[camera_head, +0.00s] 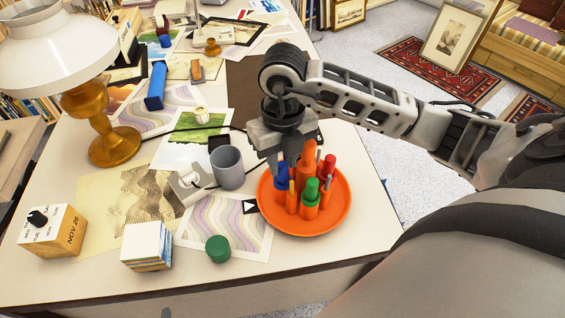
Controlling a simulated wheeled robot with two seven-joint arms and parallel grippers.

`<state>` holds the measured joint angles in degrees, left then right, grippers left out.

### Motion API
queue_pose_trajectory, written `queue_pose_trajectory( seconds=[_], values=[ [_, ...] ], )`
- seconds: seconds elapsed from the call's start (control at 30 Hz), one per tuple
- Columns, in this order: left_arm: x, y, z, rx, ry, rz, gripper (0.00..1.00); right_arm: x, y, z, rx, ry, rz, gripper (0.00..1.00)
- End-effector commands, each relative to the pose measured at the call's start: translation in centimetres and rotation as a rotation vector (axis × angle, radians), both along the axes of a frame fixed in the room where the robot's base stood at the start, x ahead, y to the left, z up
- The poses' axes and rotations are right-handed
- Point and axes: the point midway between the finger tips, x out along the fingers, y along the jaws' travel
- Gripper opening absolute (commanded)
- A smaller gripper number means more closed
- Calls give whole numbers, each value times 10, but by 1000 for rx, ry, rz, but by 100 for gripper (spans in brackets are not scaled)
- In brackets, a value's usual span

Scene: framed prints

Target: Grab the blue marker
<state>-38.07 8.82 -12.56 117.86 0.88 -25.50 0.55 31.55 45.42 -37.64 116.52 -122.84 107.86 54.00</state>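The blue marker (282,181) stands in an orange holder on the orange round dish (327,223), at the holder's left side. A green marker (311,190) and a red marker (329,165) stand in the same group. My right gripper (279,160) points down over the left side of this group, right at the top of the blue marker. Its fingers hide part of the marker, and I cannot tell whether they are spread around it or closed on it. My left gripper is not in view.
A grey cup (228,168) stands just left of the dish. A green round object (217,249), a paper block (146,246) and a calendar block (52,231) are near the front edge. A white lamp (51,55) stands at left. The desk right of the dish is clear.

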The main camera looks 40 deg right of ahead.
Motion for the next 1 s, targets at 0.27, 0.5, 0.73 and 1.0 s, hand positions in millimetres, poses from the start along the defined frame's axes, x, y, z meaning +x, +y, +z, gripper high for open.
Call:
queue_pose_trajectory(
  seconds=[0.27, 0.5, 0.73, 1.0],
  values=[
    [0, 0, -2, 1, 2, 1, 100, 0, 0, 0, 0, 0, 0, 4],
    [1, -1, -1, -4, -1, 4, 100, 0, 0, 0, 0, 0, 0, 0],
    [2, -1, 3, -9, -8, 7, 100, 1, 0, 7, 0, -2, 0, 0],
    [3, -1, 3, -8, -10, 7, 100, 2, 0, 45, 1, -7, 0, 0]
  ],
)
